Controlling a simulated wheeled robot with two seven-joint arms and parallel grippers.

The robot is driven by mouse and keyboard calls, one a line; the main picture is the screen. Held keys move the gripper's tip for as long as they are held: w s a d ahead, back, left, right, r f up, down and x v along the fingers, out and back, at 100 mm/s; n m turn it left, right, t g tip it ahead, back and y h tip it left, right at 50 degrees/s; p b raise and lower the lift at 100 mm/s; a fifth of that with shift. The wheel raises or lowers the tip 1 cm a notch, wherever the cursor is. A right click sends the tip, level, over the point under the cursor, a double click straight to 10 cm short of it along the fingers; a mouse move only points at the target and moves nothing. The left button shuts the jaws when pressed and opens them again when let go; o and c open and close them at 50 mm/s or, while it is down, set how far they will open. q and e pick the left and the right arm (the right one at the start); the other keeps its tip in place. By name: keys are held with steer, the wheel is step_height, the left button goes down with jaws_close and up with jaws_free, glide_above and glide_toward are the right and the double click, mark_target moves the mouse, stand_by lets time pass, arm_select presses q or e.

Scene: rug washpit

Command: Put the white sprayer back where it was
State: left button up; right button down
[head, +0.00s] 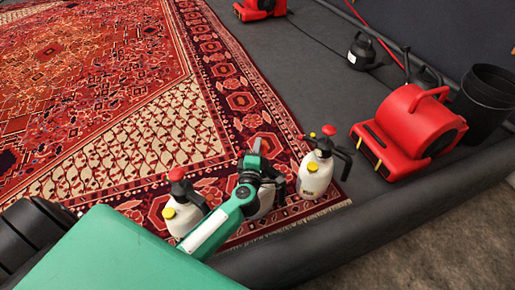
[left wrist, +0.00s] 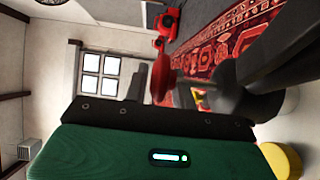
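Three white sprayers with black tops stand near the rug's front corner in the head view. The left one (head: 180,219) has a red knob and yellow cap. The middle one (head: 266,202) is mostly hidden behind my left gripper (head: 257,164). The right one (head: 315,176) stands clear at the rug's edge. My left gripper is at the middle sprayer's top. The left wrist view shows a sprayer's white body (left wrist: 284,108) close in front of the palm, with its black handle and red knob. The fingers' closure is hidden. My right gripper is out of view.
The patterned rug (head: 120,75) lies on a dark floor. Another red machine (head: 260,9) is at the back. A dark raised edge (head: 350,237) runs along the front.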

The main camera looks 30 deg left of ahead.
arm_select(q)
steer(key=shift+o, duration=1.1)
steer(key=shift+r, duration=0.1)
steer(key=shift+r, duration=0.15)
steer(key=p+v, duration=0.1)
steer(key=v, duration=1)
steer(key=s+d+r+m+h, duration=0.3)
steer(key=d+m+h, duration=0.3)
steer(key=d+m, duration=0.15)
steer(key=s+d+r+m+h, duration=0.2)
steer(key=s+d+m+h, duration=0.2)
steer(key=d+m+h, duration=0.4)
steer(key=s+a+f+m+g+y, duration=0.6)
steer(key=s+a+f+m+g, duration=0.1)
steer(key=s+g, duration=0.3)
steer(key=shift+s+f+m, duration=0.65)
steer(key=shift+m, duration=0.1)
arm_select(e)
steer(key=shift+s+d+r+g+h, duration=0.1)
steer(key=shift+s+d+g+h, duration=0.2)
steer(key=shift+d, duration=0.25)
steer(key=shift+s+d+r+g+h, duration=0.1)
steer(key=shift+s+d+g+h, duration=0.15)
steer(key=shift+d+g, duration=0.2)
